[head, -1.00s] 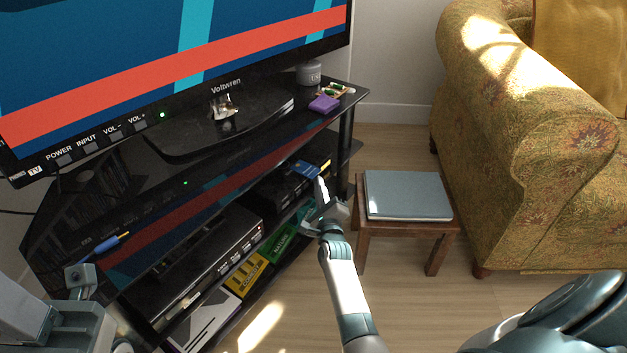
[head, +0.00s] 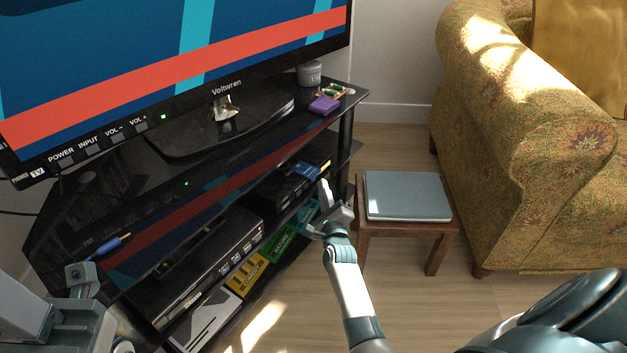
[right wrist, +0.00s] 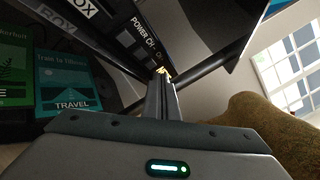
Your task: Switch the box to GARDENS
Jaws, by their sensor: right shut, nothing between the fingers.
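The black box (head: 285,188) sits on the stand's middle shelf at the right. In the right wrist view its front (right wrist: 138,28) shows the labels BOX, POWER and CH-. My right gripper (head: 325,190) is shut and empty just in front of the box's right end. In the right wrist view its fingertips (right wrist: 163,72) overlap the panel just below the CH- label; I cannot tell if they touch. The television (head: 200,60) shows a blue picture with a red band and cyan stripes; no channel name is visible. My left gripper (head: 80,275) is partly in view at lower left, its jaws unclear.
Disc cases, among them a TRAVEL case (right wrist: 72,80), stand below the box. A second device (head: 210,265) is on the shelf at left. A small table (head: 408,225) with a grey closed case (head: 407,195) stands right of my arm, and a patterned armchair (head: 530,150) beyond it.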

